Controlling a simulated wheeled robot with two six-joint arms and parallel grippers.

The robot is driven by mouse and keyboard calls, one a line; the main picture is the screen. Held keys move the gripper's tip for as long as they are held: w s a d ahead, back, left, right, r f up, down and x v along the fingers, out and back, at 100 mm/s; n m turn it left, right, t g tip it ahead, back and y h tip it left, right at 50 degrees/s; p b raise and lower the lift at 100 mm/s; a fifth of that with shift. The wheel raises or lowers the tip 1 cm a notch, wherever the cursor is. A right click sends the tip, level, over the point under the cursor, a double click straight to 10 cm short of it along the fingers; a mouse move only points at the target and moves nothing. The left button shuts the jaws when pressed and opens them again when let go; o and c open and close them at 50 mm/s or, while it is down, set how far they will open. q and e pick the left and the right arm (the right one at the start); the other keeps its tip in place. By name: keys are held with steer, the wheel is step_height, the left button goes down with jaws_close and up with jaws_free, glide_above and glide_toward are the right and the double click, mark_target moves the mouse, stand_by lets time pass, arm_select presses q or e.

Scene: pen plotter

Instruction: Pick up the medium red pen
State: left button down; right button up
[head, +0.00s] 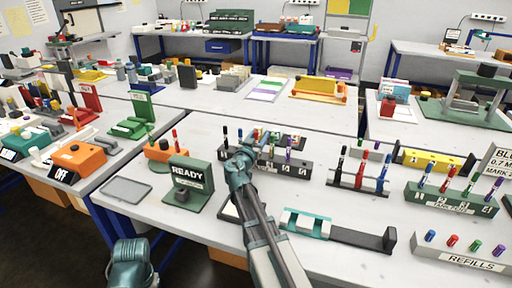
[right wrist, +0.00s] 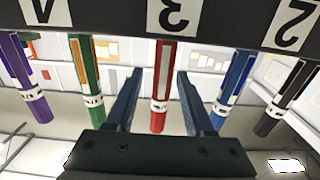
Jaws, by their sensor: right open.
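A red pen (right wrist: 157,120) stands in the dark numbered rack (right wrist: 115,14), by the label 3, in the right wrist view. My right gripper (right wrist: 159,76) is open, with one finger on each side of this pen; I see gaps between the fingers and the pen. Purple (right wrist: 38,108), green (right wrist: 91,100) and blue (right wrist: 224,105) pens and a black one (right wrist: 268,121) stand beside it. In the head view the right gripper (head: 243,156) is at the rack (head: 268,166), hiding part of it.
A green READY sign (head: 191,176) and grey tray (head: 126,189) are left of the arm. A teal-and-dark fixture (head: 345,235), another pen rack (head: 350,186), a green numbered rack (head: 450,200) and a REFILLS block (head: 470,259) are right.

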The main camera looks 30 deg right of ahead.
jaws_close()
stand_by(0.4)
step_height(320, 180, up, 10)
steer(key=p, duration=1)
steer(key=shift+r, duration=0.15)
